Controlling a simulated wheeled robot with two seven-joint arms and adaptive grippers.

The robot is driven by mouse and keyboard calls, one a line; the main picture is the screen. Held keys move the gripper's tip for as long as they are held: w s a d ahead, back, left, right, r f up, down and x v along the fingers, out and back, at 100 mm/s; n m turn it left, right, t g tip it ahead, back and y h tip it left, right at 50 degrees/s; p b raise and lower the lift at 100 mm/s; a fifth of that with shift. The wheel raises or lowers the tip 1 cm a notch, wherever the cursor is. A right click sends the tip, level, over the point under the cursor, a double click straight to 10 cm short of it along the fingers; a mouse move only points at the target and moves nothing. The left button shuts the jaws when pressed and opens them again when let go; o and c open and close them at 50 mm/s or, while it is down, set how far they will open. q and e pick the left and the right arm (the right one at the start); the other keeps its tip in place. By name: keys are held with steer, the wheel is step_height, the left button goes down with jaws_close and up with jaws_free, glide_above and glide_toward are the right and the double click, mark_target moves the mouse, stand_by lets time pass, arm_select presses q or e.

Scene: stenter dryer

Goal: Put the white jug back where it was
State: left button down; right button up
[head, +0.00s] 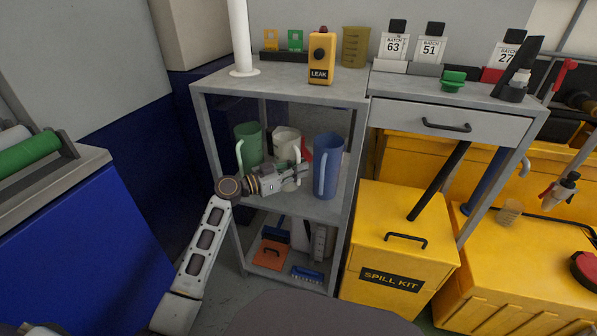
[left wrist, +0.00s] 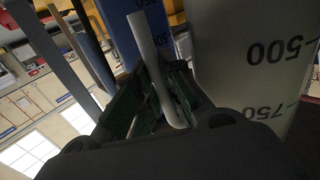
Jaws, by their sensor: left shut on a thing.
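The white jug (head: 284,141) is upright on or just over the middle shelf, between the green jug (head: 248,145) and the blue jug (head: 328,165). My left gripper (head: 296,176) reaches in from the front and is shut on the white jug's handle. In the left wrist view the pale handle (left wrist: 151,60) lies between the fingers, and the jug's wall with 500 and 750 marks (left wrist: 250,60) is at the right. The gripper hides the jug's base, so I cannot tell if it touches the shelf. My right gripper is not in view.
The grey shelf unit (head: 290,85) has posts close to the jugs. A red thing (head: 306,148) is behind, partly hidden. The bottom shelf holds an orange dustpan (head: 271,254) and a blue brush (head: 307,273). A yellow spill kit bin (head: 400,250) stands at the right.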

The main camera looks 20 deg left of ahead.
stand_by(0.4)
arm_select(q)
steer(key=c, duration=1.5)
jaws_free()
steer(key=shift+s+a+r, duration=0.1)
steer(key=shift+p+v, duration=0.95)
steer(key=shift+v, duration=4.95)
